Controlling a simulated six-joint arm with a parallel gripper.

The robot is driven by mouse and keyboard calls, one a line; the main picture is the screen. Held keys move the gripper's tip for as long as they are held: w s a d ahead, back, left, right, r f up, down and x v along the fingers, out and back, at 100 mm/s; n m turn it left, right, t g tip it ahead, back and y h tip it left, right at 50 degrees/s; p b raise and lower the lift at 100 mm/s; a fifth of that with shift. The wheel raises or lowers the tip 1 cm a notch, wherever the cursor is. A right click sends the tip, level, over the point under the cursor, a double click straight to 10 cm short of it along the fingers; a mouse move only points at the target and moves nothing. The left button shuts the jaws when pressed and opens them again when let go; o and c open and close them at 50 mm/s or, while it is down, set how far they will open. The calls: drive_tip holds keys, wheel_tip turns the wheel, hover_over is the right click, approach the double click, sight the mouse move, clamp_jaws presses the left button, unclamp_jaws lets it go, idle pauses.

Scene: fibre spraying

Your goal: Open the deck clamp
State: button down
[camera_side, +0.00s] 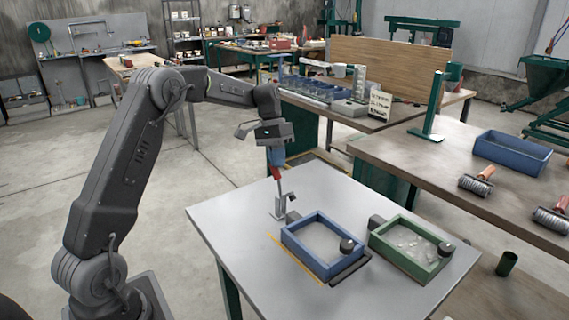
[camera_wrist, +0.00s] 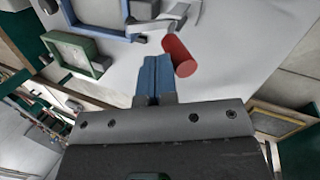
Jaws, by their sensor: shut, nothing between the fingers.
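The deck clamp (camera_side: 283,207) is a small grey metal fixture at the left corner of the blue-framed deck (camera_side: 300,257). Its lever stands roughly upright, with a red handle (camera_side: 277,174) at the top. My gripper (camera_side: 278,160) has blue fingers and is just above or beside this handle. In the wrist view, the blue fingers (camera_wrist: 153,75) are together, with nothing between them. The red handle (camera_wrist: 179,56) is just right of their tips; whether they touch is unclear. Grey clamp metal (camera_wrist: 155,26) shows beyond the fingertips.
A green-framed tray (camera_side: 432,268) with clear pieces stands right of the blue deck on the grey table (camera_side: 236,225). Dark knobs sit on both frames. A wooden bench (camera_side: 420,163) behind holds a blue bin (camera_side: 512,158) and rollers. The table's left side is clear.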

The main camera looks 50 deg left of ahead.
drive_tip(key=shift+a+f+h, duration=0.2)
drive_tip(key=shift+a+h, duration=0.3)
drive_tip(key=shift+a, duration=0.1)
drive_tip(key=shift+a+f+h, duration=0.2)
drive_tip(key=shift+a+h, duration=0.3)
drive_tip(key=shift+a, duration=0.05)
drive_tip(key=shift+a+f, duration=0.25)
drive_tip(key=shift+a, duration=0.35)
drive_tip(key=shift+a+f, duration=0.1)
drive_tip(key=shift+a, duration=0.05)
drive_tip(key=w+a+r, duration=0.1)
drive_tip(key=a+r, duration=0.2)
drive_tip(key=r, duration=0.8)
drive_tip(key=shift+w+r, duration=0.25)
